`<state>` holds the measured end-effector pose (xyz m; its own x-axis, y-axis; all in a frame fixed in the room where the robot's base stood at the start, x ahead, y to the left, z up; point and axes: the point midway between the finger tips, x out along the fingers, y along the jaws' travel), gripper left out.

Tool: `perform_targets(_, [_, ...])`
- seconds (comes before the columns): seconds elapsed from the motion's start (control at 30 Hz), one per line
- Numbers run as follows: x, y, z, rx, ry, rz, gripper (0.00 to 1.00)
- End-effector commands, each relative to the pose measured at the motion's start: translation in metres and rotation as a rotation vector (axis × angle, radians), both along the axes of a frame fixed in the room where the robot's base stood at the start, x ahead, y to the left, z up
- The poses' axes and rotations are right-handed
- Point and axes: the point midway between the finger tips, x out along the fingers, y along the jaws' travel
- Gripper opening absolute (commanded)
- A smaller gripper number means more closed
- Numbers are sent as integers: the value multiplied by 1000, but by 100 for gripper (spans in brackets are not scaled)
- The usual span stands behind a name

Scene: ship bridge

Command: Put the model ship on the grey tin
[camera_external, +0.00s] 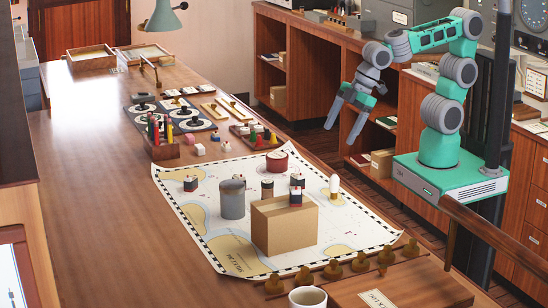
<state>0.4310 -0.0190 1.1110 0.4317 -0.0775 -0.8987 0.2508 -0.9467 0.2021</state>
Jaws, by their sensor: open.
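The grey tin (232,200) stands upright on the chart, left of a cardboard box, and nothing shows on its lid. Small dark pieces with white and red parts may be model ships, but they are too small to tell. One piece (190,184) is left of the tin, another (267,188) is just right of it, and a third (296,197) shows at the box's top edge, its lower part hidden. My gripper (341,132) is open and empty, in the air beyond the table's right edge, well away from the tin.
The cardboard box (284,232) stands on the chart (210,235) and hides what is behind it. A red tin (277,162) and a white piece (334,185) stand nearby. A mug (307,297) and a peg rack (332,271) are in front. The table's left side is clear.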

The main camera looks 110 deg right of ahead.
Motion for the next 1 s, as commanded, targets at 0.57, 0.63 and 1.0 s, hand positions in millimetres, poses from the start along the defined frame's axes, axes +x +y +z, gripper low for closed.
perform_targets(0.57, [334, -63, -66, -1396, 354, 1201, 78])
perform_targets(0.63, [350, -65, -79, -1525, 467, 1301, 78])
perform_targets(1.0, [380, -85, -105, -1680, 641, 1429, 78])
